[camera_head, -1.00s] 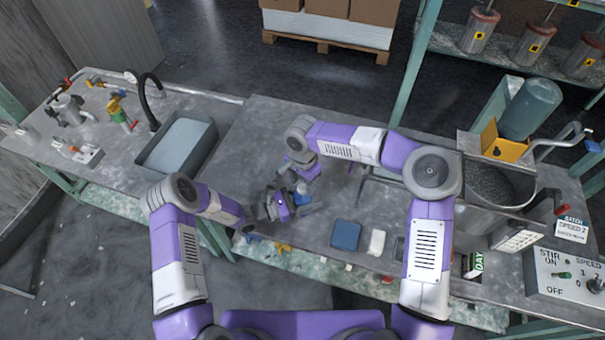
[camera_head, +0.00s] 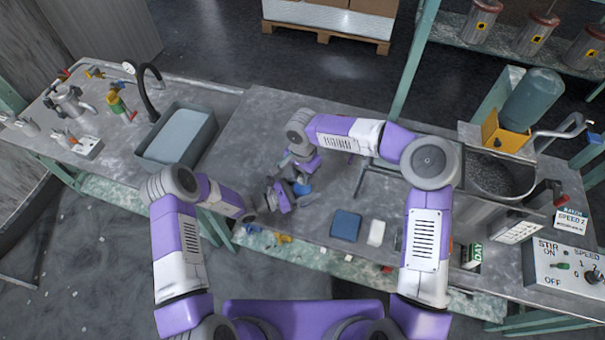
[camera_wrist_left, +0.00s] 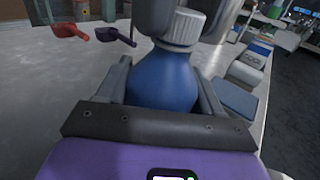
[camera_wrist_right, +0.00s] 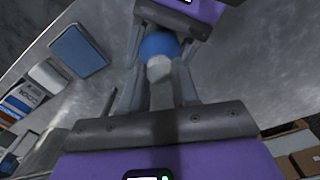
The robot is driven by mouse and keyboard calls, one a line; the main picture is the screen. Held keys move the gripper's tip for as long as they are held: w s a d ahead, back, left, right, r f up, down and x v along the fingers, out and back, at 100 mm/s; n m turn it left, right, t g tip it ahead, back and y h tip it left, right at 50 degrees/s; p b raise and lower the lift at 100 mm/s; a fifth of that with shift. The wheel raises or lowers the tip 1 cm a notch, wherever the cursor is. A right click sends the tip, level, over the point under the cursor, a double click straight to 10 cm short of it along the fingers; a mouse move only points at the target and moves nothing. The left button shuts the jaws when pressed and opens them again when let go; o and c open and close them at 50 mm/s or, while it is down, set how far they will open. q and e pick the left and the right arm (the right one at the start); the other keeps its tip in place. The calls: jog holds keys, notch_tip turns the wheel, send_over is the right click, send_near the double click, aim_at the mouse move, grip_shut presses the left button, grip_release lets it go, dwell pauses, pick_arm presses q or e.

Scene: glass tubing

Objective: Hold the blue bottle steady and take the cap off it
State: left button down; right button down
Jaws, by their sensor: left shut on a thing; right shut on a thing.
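The blue bottle (camera_wrist_left: 165,75) stands between the fingers of my left gripper (camera_wrist_left: 163,88), which is shut on its body. It is small in the head view (camera_head: 303,188). The white ribbed cap (camera_wrist_left: 183,27) sits on the bottle's neck in the left wrist view. The grey fingers of my right gripper (camera_wrist_right: 160,80) are at both sides of the cap, which also shows in the right wrist view (camera_wrist_right: 159,68). My right gripper is shut on the cap. Whether the cap is loose on the neck cannot be told.
A blue pad (camera_head: 346,225) and a white block (camera_head: 376,232) lie on the bench to the right of the bottle. A grey tub (camera_head: 178,137) stands to the left. A red scoop-like item (camera_wrist_left: 68,28) and a purple one (camera_wrist_left: 112,35) lie beyond the bottle.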

jog(key=n, duration=0.4)
jog(key=shift+r+n, duration=0.1)
jog(key=shift+n, duration=0.3)
jog(key=n, duration=0.8)
jog(key=shift+n, duration=0.3)
jog(key=n, duration=0.3)
jog(key=shift+n, duration=0.3)
jog(key=n, duration=0.5)
jog(key=shift+n, duration=0.3)
jog(key=n, duration=0.3)
jog(key=shift+n, duration=0.4)
jog(key=n, duration=0.3)
jog(key=shift+n, duration=0.3)
jog(key=n, duration=0.5)
jog(key=shift+r, duration=0.2)
